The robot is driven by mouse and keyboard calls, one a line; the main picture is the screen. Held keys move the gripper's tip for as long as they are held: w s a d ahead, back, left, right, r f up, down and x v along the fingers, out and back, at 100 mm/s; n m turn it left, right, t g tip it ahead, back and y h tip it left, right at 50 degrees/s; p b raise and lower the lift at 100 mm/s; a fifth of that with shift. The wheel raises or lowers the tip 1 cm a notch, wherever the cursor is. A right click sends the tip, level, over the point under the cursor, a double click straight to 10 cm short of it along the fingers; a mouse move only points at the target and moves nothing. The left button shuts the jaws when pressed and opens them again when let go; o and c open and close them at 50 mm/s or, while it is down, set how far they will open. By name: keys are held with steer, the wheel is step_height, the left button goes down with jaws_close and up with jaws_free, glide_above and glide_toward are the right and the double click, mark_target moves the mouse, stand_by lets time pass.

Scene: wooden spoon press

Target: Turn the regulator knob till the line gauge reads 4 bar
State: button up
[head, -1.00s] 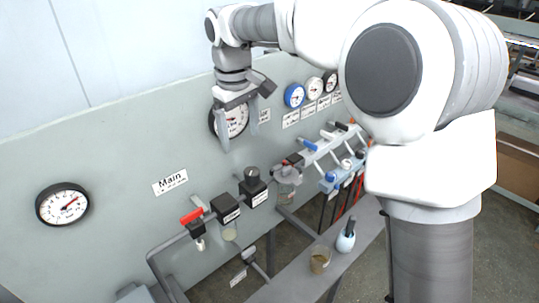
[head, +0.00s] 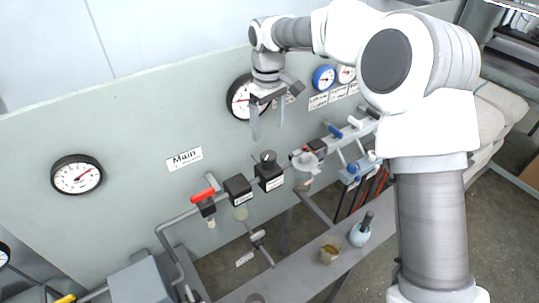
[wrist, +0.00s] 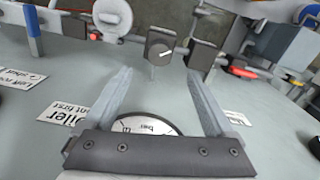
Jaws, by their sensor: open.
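The regulator knob (head: 268,157) is a dark round knob on top of a black labelled block in the pipe line. In the wrist view the knob (wrist: 165,53) faces me with a white mark, beyond the fingertips. My gripper (head: 268,130) is open and empty, fingers pointing down, above the knob in the head picture and apart from it. The wrist view shows its two spread fingers (wrist: 160,76). A black-rimmed white gauge (head: 239,97), likely the line gauge, is on the panel behind my gripper. It is partly covered (wrist: 145,124), and its reading cannot be told.
Another gauge (head: 77,175) is at left by the "Main" label (head: 184,159). A red-handled valve (head: 203,194) and a second black block (head: 238,189) stand left of the knob. A clear bowl (head: 305,162) is close on its right. A cup (head: 330,251) and blue pot (head: 361,232) stand on the shelf.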

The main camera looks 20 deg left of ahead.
mark_target(268, 155)
step_height(268, 155, down, 11)
steer(key=shift+f+p, duration=0.2)
steer(key=shift+p, duration=0.4)
steer(key=c, duration=1.4)
steer(key=shift+o, duration=0.2)
steer(key=shift+m+b, duration=0.35)
steer(key=shift+m, duration=0.05)
steer(key=shift+f+m+b, duration=0.1)
steer(key=shift+m+b, duration=0.4)
steer(key=shift+m, duration=0.1)
steer(key=m+b, duration=0.1)
steer(key=m, duration=0.2)
steer(key=shift+m+b, duration=0.3)
steer(key=shift+b, duration=0.05)
steer(key=m+b, duration=0.1)
steer(key=m, duration=0.5)
steer(key=shift+r, duration=0.2)
